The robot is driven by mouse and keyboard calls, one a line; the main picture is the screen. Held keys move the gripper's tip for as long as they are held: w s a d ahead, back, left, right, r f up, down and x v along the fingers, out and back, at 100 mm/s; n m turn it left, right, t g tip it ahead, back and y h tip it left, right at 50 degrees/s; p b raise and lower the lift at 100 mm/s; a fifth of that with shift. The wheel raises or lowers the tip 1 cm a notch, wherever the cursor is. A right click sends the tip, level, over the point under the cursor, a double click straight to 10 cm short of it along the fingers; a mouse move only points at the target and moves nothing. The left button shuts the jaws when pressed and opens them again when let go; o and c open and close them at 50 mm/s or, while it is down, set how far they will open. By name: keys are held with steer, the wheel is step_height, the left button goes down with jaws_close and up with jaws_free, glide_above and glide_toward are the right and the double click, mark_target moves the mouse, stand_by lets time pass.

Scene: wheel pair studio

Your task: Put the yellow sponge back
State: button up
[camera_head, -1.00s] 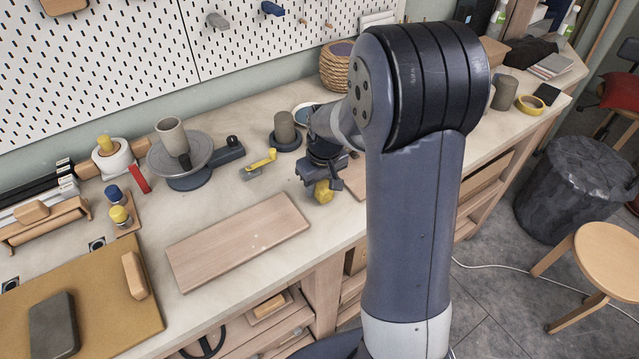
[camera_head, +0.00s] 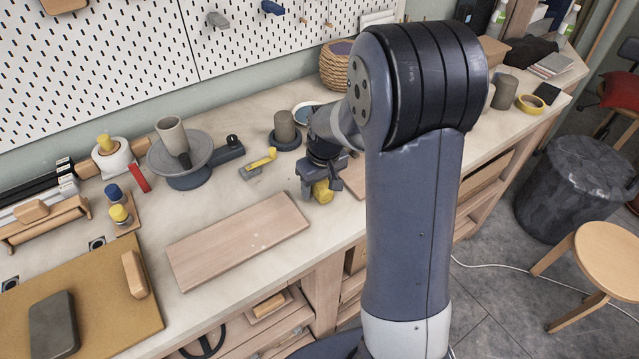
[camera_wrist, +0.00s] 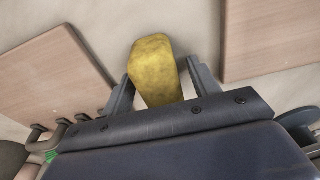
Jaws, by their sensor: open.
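The yellow sponge (camera_head: 322,192) is on the pale workbench near its front edge, right of the wooden board. In the wrist view the sponge (camera_wrist: 154,65) is between the two fingers, standing out past their tips. My gripper (camera_wrist: 160,72) is open, with one finger on each side of the sponge. A narrow gap shows on the right side; on the left I cannot tell whether the finger touches. In the head view my gripper (camera_head: 320,186) points down over the sponge, and my arm hides the bench to its right.
A wooden board (camera_head: 238,240) lies to the left, and part of another board (camera_wrist: 270,40) shows right of the sponge. A turntable (camera_head: 180,160) with a pot is farther left.

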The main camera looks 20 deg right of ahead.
mark_target(324, 184)
step_height(324, 184, up, 12)
steer(key=s, duration=0.1)
steer(key=shift+s+d, duration=0.3)
steer(key=shift+s, duration=0.05)
